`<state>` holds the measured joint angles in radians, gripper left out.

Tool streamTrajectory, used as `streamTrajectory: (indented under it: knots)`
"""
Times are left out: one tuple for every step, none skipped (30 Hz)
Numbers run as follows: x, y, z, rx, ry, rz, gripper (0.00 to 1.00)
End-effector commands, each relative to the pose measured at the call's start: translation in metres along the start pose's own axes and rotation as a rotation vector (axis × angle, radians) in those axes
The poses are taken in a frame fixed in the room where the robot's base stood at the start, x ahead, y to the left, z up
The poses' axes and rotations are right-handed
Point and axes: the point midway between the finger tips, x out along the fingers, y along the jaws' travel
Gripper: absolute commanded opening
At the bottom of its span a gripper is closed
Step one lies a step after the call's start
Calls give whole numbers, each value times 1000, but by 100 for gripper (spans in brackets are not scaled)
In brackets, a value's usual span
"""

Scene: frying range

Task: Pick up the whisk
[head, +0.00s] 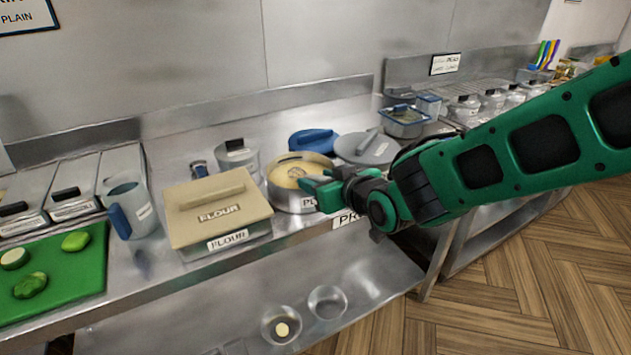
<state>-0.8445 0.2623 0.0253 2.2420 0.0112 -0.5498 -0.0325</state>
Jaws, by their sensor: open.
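My gripper (316,190) reaches in from the right in the head view and is open. Its green fingers are over the right side of a round metal pan (288,197) with pale yellow batter (290,171) in it. I cannot clearly make out a whisk; the gripper hides part of the pan. I cannot tell whether the fingers touch anything.
A lidded flour box (218,208) stands left of the pan, beside a jug (135,209) with a blue handle. Behind are a blue lid (313,140) and a grey round lid (367,149). A green board (75,270) lies far left. Metal bowls (327,301) sit on the lower shelf.

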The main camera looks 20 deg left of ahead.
Motion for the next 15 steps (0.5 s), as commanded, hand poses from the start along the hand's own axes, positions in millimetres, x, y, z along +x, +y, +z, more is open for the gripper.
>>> streamTrajectory:
  knots:
    - [0, 0, 0, 0, 0, 0, 43]
    - [0, 0, 0, 0, 0, 0, 36]
    - [0, 0, 0, 0, 0, 0, 26]
    - [0, 0, 0, 0, 0, 0, 19]
    - [0, 0, 0, 0, 0, 0, 12]
    - [0, 0, 0, 0, 0, 0, 2]
    - [0, 0, 0, 0, 0, 0, 0]
    - [0, 0, 0, 0, 0, 0, 0]
    - [0, 0, 0, 0, 0, 0, 0]
    - [0, 0, 0, 0, 0, 0, 0]
    - [0, 0, 0, 0, 0, 0, 0]
    - [0, 0, 0, 0, 0, 0, 0]
    - [0, 0, 0, 0, 0, 0, 0]
    - [0, 0, 0, 0, 0, 0, 0]
    - [0, 0, 0, 0, 0, 0, 0]
